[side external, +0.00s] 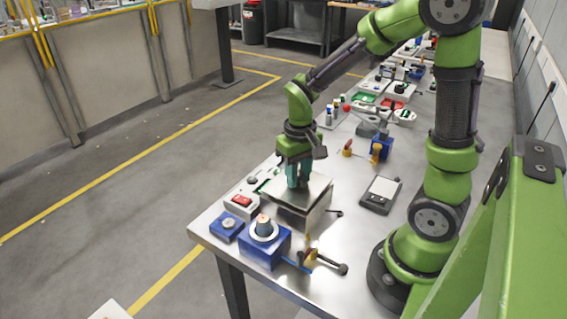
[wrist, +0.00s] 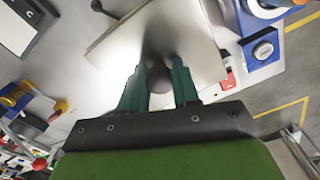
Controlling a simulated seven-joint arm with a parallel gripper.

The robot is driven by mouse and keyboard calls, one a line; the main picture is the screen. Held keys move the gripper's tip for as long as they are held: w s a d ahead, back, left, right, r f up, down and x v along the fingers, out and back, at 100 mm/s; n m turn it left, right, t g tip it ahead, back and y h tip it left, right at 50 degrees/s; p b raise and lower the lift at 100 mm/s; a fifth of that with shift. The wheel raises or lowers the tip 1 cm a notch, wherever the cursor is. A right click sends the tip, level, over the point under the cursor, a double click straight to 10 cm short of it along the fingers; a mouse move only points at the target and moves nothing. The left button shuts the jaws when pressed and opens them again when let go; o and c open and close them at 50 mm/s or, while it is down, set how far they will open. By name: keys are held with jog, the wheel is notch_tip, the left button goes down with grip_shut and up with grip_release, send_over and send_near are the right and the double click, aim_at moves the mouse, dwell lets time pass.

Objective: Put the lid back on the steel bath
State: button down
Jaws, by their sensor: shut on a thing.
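The steel lid (side external: 318,190) is a flat, shiny square plate under my gripper (side external: 298,182) in the side view. It lies over the steel bath (side external: 318,217), a box-like vessel near the front of the bench. I cannot tell whether the lid rests fully on the rim or sits slightly above it. In the wrist view the lid (wrist: 195,35) fills the upper middle, tilted in the picture. My gripper (wrist: 159,72) is shut on the lid's dark round knob (wrist: 159,79), with a green finger on each side. The lid hides the bath's inside.
A blue unit with a white ring (side external: 264,240), a blue box with a knob (side external: 227,226) and a red-switch box (side external: 241,204) stand close left of the bath. A flat scale (side external: 381,193) lies to its right. Bare bench lies between bath and scale.

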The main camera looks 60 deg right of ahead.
jog(key=shift+f, duration=0.45)
dwell(1.0)
jog(key=shift+c, duration=1.3)
grip_release()
jog(key=shift+r, duration=3.5)
jog(key=shift+c, duration=0.3)
grip_shut()
